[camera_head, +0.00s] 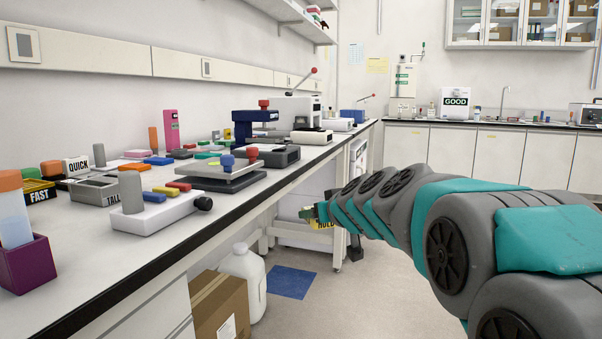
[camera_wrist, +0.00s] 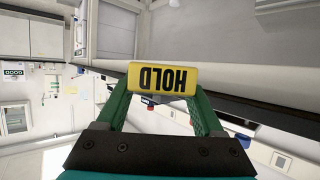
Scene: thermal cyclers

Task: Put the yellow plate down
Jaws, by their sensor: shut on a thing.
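The yellow plate (camera_wrist: 163,79) with the black word HOLD is held across the tips of my gripper (camera_wrist: 163,97). In the wrist view its lettering is upside down, and one green finger shows on each side. In the head view the plate (camera_head: 324,224) is small and partly hidden at the end of my arm. It is in the air beside the long bench (camera_head: 150,262), in front of the aisle-side cabinets, apart from the benchtop.
The benchtop carries several devices, coloured blocks and a purple holder (camera_head: 27,264). A cardboard box (camera_head: 222,305) and a white jug (camera_head: 244,280) stand on the floor by the bench. A blue mat (camera_head: 290,282) lies on the floor. The floor beyond is open.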

